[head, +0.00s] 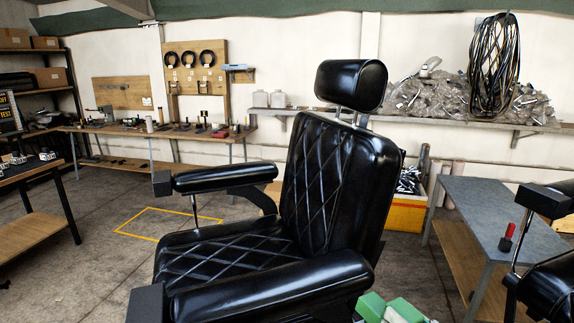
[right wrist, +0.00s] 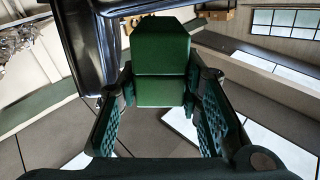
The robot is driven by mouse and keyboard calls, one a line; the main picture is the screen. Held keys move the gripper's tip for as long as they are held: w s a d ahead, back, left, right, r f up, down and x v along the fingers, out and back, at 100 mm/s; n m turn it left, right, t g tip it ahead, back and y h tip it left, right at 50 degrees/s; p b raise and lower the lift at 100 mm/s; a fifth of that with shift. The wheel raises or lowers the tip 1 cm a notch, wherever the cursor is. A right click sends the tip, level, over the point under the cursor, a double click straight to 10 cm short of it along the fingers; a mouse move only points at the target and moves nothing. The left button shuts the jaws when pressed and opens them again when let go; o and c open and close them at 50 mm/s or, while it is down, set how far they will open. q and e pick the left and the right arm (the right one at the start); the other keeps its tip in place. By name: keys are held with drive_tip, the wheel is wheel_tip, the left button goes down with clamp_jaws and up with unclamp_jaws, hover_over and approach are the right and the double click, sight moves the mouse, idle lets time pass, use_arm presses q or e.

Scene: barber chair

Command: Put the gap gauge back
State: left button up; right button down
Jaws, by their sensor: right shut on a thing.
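In the right wrist view, a dark green block, likely the gap gauge (right wrist: 160,60), sits between the two fingertips of my right gripper (right wrist: 160,88). The block has a seam across its middle. The gripper is shut on it, with one finger against each side. In the head view the green block (head: 404,311) shows at the bottom edge, just right of the near armrest of the barber chair; its lower part is cut off. My left gripper is in neither view.
A black barber chair (head: 325,190) fills the middle of the head view. A grey-topped table (head: 490,210) with a red-handled tool (head: 507,238) stands right, beside a second black seat (head: 552,285). A workbench (head: 150,131) with tools runs along the back left. Floor at left is open.

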drive_tip(key=s+f, duration=0.4)
drive_tip(key=f, duration=0.3)
drive_tip(key=shift+s+a+f+h, duration=0.2)
drive_tip(key=shift+s+a+h, duration=0.1)
drive_tip(key=shift+a, duration=0.1)
drive_tip(key=shift+w+d+m, duration=0.1)
drive_tip(key=shift+w+m, duration=0.05)
drive_tip(key=shift+m, duration=0.15)
